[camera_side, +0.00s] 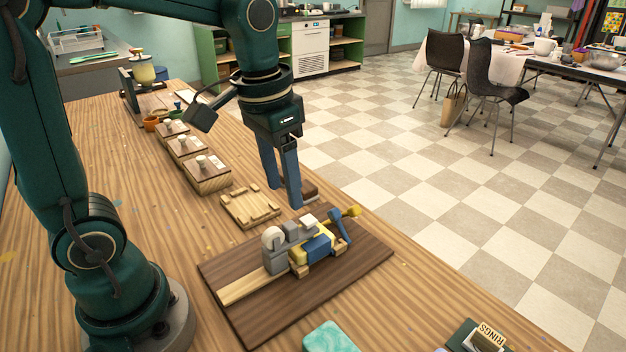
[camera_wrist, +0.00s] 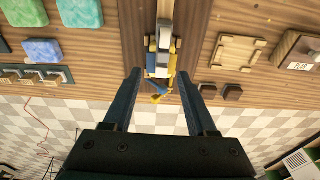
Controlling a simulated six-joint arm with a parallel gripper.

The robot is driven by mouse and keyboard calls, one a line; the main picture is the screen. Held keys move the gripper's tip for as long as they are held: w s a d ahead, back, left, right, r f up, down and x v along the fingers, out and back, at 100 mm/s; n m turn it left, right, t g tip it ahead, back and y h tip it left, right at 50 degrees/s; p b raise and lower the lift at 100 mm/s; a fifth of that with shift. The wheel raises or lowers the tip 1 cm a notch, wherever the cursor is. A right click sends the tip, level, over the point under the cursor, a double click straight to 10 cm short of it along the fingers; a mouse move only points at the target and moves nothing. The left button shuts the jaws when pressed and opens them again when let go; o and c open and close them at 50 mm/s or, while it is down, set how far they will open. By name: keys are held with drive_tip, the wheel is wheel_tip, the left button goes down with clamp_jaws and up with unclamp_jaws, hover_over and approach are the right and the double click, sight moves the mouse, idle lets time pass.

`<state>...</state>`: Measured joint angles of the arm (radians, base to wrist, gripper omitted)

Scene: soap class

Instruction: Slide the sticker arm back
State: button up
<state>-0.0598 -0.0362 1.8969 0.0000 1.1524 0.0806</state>
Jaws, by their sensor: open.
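A small device with a grey block and white roll (camera_side: 274,237), a yellow and blue body (camera_side: 317,248) and a blue lever (camera_side: 341,230) sits on a dark brown board (camera_side: 350,270). A yellow knob (camera_side: 353,211) is at its far end, and a pale wooden strip (camera_side: 243,288) runs out at its near end. I cannot tell which part is the sticker arm. My gripper (camera_side: 284,196) is open and empty, above and behind the device. In the wrist view its fingers (camera_wrist: 159,76) stand apart, with the blue lever (camera_wrist: 161,89) showing between them.
A slatted wooden tray (camera_side: 250,207) and several wooden boxes with pegs (camera_side: 208,172) line the bench left of the gripper. A teal soap block (camera_side: 331,338) and a RINGS stamp (camera_side: 487,338) are at the front. Dark small blocks (camera_wrist: 220,91) lie close to the fingers in the wrist view.

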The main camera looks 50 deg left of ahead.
sight(290, 225)
drive_tip(key=shift+w+a+f+g, duration=0.15)
drive_tip(key=shift+w+f+g, duration=0.15)
drive_tip(key=shift+f, duration=0.25)
drive_tip(key=shift+w+a+f+g, duration=0.1)
drive_tip(key=shift+w+f+g, duration=0.1)
drive_tip(key=shift+w+f, duration=0.25)
drive_tip(key=shift+s+f, duration=0.1)
drive_tip(key=shift+f, duration=3.1)
clamp_jaws()
drive_tip(key=shift+s+r, duration=0.1)
